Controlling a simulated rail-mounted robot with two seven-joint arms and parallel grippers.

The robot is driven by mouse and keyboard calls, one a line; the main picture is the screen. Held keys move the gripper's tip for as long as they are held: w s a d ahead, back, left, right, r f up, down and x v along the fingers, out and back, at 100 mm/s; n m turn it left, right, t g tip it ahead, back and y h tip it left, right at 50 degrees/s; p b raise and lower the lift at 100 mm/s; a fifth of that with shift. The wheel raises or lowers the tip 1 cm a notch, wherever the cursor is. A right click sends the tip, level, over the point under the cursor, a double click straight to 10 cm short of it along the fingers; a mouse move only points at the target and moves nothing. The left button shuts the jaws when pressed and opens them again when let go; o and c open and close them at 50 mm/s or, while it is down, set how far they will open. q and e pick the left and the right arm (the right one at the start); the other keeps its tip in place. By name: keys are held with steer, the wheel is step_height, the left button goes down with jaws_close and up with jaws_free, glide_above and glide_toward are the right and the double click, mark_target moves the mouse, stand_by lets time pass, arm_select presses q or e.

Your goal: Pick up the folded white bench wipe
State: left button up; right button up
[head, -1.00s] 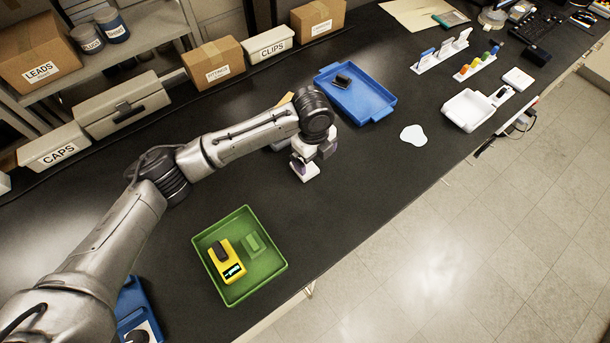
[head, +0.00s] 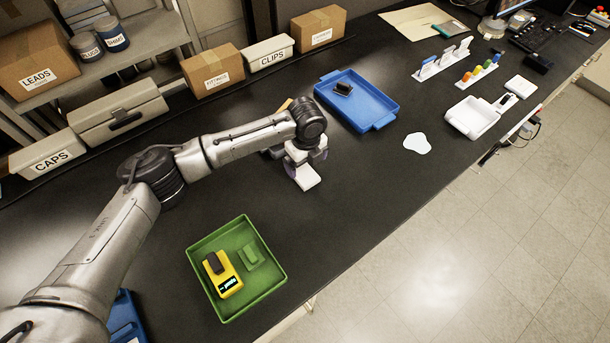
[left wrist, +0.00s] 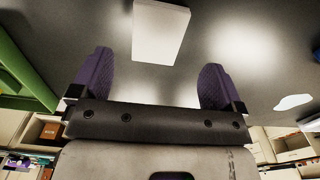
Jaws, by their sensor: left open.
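The folded white bench wipe (head: 305,179) lies on the black bench, partly covered by my left gripper in the head view. In the left wrist view the wipe (left wrist: 160,32) is a pale rectangle beyond the fingertips, between the lines of the two fingers. My left gripper (head: 304,160) is just above or beside the wipe; the head view does not show the exact gap. In the left wrist view its purple fingers (left wrist: 153,78) are wide apart with nothing between them. My right gripper is not in view.
A green tray (head: 271,281) with a yellow device (head: 226,280) is nearer. A blue tray (head: 378,97) holding a dark object stands beyond the gripper. A flat white patch (head: 417,143) lies to the right. Boxes and bins line the back. Bench between the green tray and wipe is clear.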

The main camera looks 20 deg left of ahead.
mark_target(305, 174)
arm_select(q)
steer(key=shift+s+a+f, duration=0.1)
steer(key=shift+s+f, duration=0.05)
steer(key=shift+f, duration=2.5)
steer(key=shift+c, duration=0.2)
steer(key=c, duration=0.9)
steer(key=shift+r, duration=0.1)
steer(key=shift+c, duration=0.3)
steer(key=shift+r, duration=0.6)
steer(key=r, duration=0.3)
steer(key=shift+w+d+r, duration=0.15)
steer(key=shift+w+d, duration=0.15)
steer(key=shift+d, duration=0.05)
steer(key=w+d+r+b, duration=0.1)
steer(key=w+d+r, duration=0.5)
steer(key=w+d, duration=0.1)
steer(key=shift+w+r, duration=0.15)
steer(key=shift+w, duration=0.45)
